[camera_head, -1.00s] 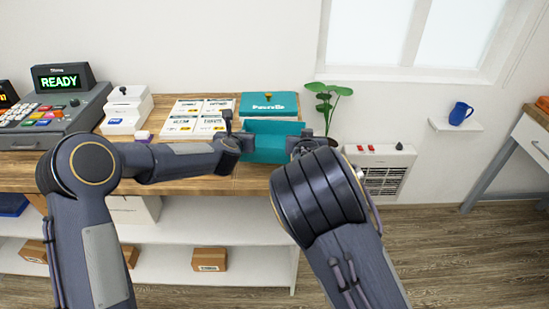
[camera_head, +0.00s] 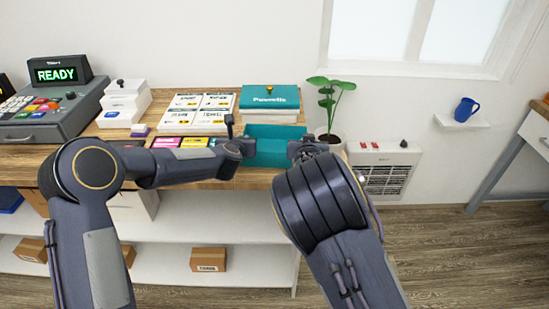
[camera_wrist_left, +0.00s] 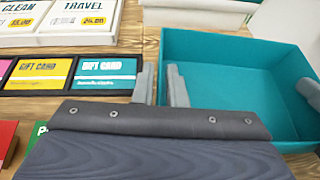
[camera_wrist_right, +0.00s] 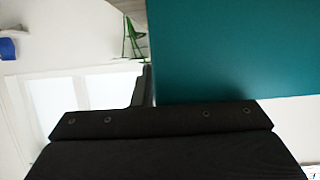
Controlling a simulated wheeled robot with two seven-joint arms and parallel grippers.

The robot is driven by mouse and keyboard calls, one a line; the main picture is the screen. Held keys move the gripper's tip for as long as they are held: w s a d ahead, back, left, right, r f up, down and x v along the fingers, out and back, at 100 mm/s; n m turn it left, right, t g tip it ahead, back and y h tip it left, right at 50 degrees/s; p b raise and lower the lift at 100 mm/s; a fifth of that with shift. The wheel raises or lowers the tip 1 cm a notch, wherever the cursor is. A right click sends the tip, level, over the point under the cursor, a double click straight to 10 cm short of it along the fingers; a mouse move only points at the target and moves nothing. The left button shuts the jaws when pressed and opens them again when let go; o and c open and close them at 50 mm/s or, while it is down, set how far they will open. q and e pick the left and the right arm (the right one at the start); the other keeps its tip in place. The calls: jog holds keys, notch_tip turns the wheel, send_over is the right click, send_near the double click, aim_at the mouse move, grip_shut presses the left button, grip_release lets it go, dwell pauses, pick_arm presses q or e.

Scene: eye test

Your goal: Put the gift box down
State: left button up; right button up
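The gift box, an open teal box (camera_head: 275,149), is between my two grippers over the counter's right end. The left wrist view shows its empty inside (camera_wrist_left: 235,95). My left gripper (camera_head: 240,140) has one finger outside and one inside the box's left wall, close together on it, as the left wrist view shows (camera_wrist_left: 160,88). My right gripper (camera_head: 305,146) is at the right wall. In the right wrist view the teal wall (camera_wrist_right: 235,50) hides one finger, and the other (camera_wrist_right: 146,85) lies along its edge. Whether the box touches the counter is not clear.
A teal-lidded white box (camera_head: 269,98) stands just behind. White price cards (camera_head: 200,108), gift cards (camera_wrist_left: 75,73) and a register (camera_head: 50,115) are to the left. A potted plant (camera_head: 330,95) is close behind right, a heater (camera_head: 383,170) beyond the counter's right end.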

pick_arm(q)
jog(key=shift+o, duration=1.2)
jog(key=shift+r, duration=0.1)
pick_arm(e)
jog(key=shift+o, duration=1.1)
jog(key=shift+r, duration=0.1)
jog(key=shift+s, duration=0.1)
pick_arm(q)
jog(key=d+v, duration=0.1)
jog(key=v, duration=1.1)
jog(key=shift+a, duration=0.45)
pick_arm(e)
jog(key=v, duration=1.2)
pick_arm(q)
jog(key=shift+r, duration=0.1)
